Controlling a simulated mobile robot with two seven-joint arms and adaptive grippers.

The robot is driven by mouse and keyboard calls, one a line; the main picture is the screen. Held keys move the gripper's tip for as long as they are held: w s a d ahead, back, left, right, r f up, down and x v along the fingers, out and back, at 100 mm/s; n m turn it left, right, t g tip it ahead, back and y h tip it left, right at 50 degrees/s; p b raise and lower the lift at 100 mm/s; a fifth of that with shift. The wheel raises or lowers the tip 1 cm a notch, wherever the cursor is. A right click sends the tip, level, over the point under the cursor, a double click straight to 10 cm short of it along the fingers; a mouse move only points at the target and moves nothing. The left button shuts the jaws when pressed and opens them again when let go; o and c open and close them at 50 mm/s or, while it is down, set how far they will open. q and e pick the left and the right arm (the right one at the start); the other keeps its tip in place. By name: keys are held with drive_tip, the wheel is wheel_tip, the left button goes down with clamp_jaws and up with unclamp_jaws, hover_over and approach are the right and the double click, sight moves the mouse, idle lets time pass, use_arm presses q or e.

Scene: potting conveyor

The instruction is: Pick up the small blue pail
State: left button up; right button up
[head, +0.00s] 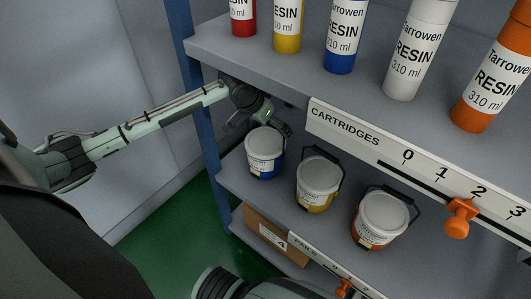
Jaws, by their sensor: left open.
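The small blue pail (265,164) stands upright at the left end of the lower shelf, with a pale lid and a white label. My left gripper (264,132) reaches in under the upper shelf, just above and behind the lid. Its jaws are open, with one finger near the lid's right side. I cannot tell whether it touches the pail. The pail's handle is not clearly seen. My right gripper is not in view.
A yellow pail (316,197) and an orange pail (376,231) stand to the right on the lower shelf (333,231). The upper shelf (262,56) overhangs and holds several resin cartridges. A blue post (184,50) stands at the left. An orange slider (458,220) sticks out from the upper rail.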

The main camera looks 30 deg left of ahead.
use_arm(q)
drive_tip(key=shift+f, duration=0.45)
drive_tip(key=shift+c, duration=0.5)
drive_tip(key=c, duration=1.8)
drive_tip(key=shift+a, duration=0.1)
drive_tip(key=shift+c, duration=0.2)
